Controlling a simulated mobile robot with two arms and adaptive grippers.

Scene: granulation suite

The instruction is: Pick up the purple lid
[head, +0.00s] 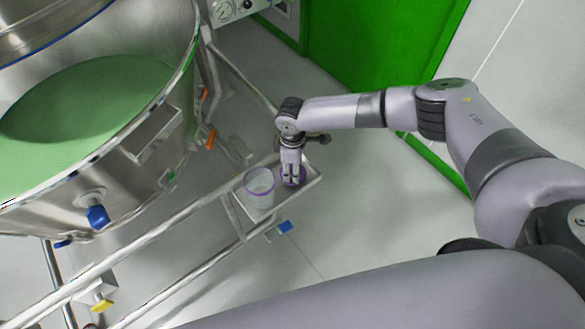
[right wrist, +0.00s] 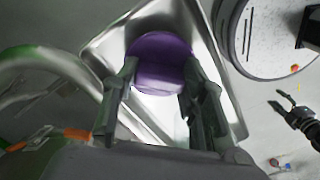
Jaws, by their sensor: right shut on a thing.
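The purple lid (head: 301,178) sits at the small metal tray (head: 311,190) on the frame's rail, mostly hidden behind my gripper in the head view. In the right wrist view the lid (right wrist: 160,58) shows as a purple disc over the tray (right wrist: 222,98). My right gripper (head: 292,178) points down from above, its fingers (right wrist: 160,74) shut on the lid from both sides. I cannot tell whether the lid still touches the tray.
A clear container with a purple rim (head: 259,190) stands on the tray, just left of my right gripper. A large steel vessel (head: 150,140) with green contents fills the upper left. Metal rails (head: 150,239) run below it. A green door (head: 375,45) stands behind; grey floor is open at centre right.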

